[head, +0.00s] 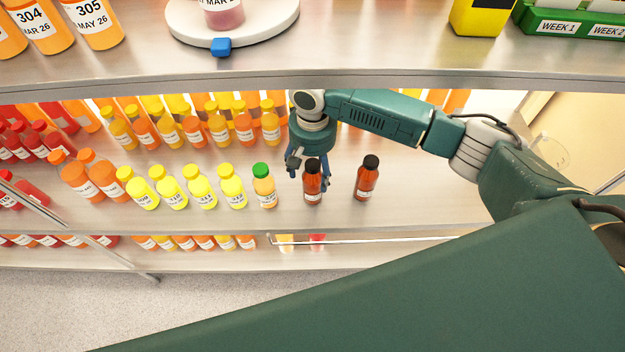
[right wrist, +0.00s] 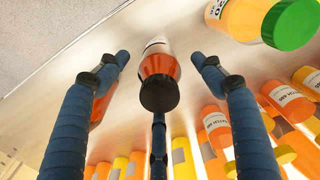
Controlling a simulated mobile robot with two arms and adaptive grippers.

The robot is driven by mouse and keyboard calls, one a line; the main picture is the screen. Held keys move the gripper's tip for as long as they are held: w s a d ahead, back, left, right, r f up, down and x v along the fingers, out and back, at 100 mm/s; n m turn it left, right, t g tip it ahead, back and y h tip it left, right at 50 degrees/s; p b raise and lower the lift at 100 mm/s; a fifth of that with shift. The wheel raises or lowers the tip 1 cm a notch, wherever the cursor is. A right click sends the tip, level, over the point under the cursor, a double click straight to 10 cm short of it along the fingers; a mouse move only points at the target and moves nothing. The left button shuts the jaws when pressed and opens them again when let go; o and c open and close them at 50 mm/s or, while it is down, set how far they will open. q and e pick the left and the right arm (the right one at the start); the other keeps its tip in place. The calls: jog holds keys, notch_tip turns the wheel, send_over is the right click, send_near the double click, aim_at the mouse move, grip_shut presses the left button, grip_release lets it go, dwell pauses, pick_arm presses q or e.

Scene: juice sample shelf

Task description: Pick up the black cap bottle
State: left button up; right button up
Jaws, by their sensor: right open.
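Two dark amber bottles with black caps stand upright on the middle shelf in the head view. One black cap bottle (head: 312,186) is at my right gripper (head: 309,176), and the other black cap bottle (head: 366,181) stands apart to its right. In the right wrist view, a black cap bottle (right wrist: 159,67) with a white label lies between the spread blue fingers of the right gripper (right wrist: 160,60). The fingers are open, with gaps on both sides of the bottle. An orange bottle shows partly behind the left finger there. My left gripper is not in view.
A green cap bottle (head: 264,188) stands just left of the gripper, beside a row of yellow cap bottles (head: 200,187). More bottles (head: 219,126) stand behind. The upper shelf edge (head: 230,88) runs above the arm. Shelf space right of the second black cap bottle is clear.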

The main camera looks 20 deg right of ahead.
notch_tip(320, 180, down, 3)
jog(key=shift+s+r, duration=0.1)
jog(key=shift+f, duration=0.35)
jog(key=shift+c, duration=0.3)
jog(key=c, duration=1.3)
jog(key=shift+c, duration=0.6)
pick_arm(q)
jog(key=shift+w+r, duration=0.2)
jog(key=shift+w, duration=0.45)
pick_arm(e)
jog(key=shift+r, duration=0.1)
